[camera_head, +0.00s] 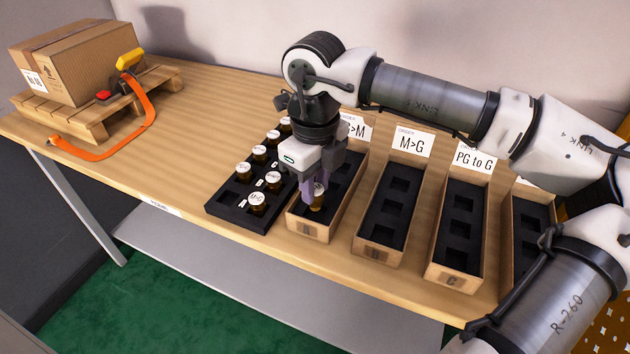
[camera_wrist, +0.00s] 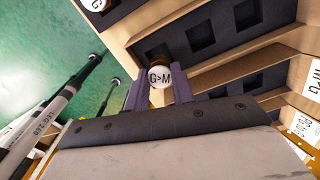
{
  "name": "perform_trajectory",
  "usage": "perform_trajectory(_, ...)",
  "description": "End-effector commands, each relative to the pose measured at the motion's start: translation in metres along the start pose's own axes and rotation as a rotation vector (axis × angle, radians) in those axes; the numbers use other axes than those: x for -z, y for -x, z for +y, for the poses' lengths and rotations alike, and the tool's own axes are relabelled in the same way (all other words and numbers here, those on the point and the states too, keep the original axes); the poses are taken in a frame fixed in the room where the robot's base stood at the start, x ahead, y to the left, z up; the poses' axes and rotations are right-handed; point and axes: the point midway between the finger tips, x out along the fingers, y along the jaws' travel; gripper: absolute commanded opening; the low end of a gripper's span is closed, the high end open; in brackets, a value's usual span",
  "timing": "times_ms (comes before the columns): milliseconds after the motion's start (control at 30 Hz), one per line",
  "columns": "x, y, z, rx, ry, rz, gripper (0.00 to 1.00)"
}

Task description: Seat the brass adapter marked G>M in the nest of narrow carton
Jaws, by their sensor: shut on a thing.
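The brass adapter marked G>M (camera_wrist: 160,76) shows its white round top between my gripper's purple fingers in the wrist view. In the head view the adapter (camera_head: 318,203) is at the front nest of a narrow carton (camera_head: 306,226), below my gripper (camera_head: 315,190). My gripper is shut on it. The carton (camera_wrist: 150,40) lies just beyond the fingers in the wrist view, with dark square nests in its insert. I cannot tell whether the adapter's base is down in the nest. The card behind this carton is partly hidden by my arm and reads ">M".
A black tray (camera_head: 226,207) with several white-topped adapters stands left of the carton. A pallet (camera_head: 90,128) with a box (camera_head: 75,62) and orange strap (camera_head: 100,150) is at the left.

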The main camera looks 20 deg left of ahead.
Motion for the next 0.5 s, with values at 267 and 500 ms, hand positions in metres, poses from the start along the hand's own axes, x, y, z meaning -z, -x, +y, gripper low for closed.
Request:
perform_trajectory(267,0.000,-0.006,0.000,0.000,0.000,0.000,0.01)
perform_trajectory(500,0.000,-0.010,0.000,0.000,0.000,0.000,0.01)
